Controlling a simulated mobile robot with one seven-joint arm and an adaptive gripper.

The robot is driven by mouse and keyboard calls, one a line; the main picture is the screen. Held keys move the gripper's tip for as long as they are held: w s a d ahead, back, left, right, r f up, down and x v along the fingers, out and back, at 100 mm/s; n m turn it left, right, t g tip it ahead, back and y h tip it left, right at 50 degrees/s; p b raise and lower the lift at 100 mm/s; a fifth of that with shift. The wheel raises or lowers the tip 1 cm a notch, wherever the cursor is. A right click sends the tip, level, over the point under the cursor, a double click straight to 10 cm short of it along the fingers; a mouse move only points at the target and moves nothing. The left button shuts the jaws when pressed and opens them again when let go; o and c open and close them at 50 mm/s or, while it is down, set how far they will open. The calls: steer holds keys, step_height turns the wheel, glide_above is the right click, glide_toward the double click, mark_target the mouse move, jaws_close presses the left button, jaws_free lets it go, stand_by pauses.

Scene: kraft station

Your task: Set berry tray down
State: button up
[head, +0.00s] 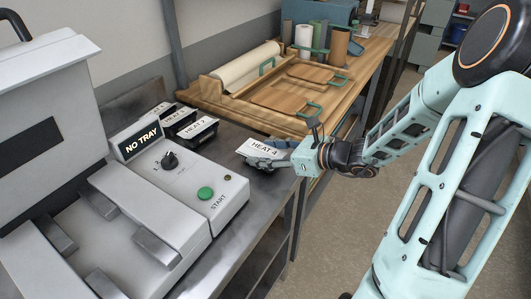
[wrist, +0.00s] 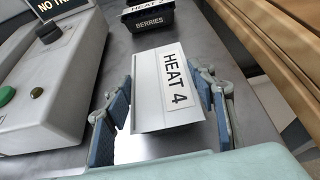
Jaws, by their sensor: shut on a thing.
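A tray with a pale lid marked HEAT 4 (head: 262,148) is between the fingers of my gripper (wrist: 163,90), near the right edge of the steel table (head: 232,158). In the wrist view the fingers press on both sides of this tray (wrist: 152,95). Its contents label is hidden, and I cannot tell whether its base touches the table. A black tray marked HEAT 2 (head: 198,128) stands on the table behind it. In the wrist view that tray (wrist: 147,22) reads BERRIES on its front.
Two more dark trays (head: 172,117) stand behind HEAT 2. A grey machine (head: 165,185) with a NO TRAY display and a green button fills the left. A wooden bench (head: 290,95) with boards lies beyond. Bare steel lies between the machine and the held tray.

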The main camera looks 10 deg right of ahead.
steer(key=shift+f, duration=0.1)
steer(key=o, duration=1.3)
steer(key=shift+c, duration=0.2)
steer(key=shift+s+d+r, duration=0.2)
steer(key=shift+d+r, duration=0.1)
steer(key=p+v, duration=0.1)
steer(key=v, duration=1)
steer(key=shift+s, duration=0.15)
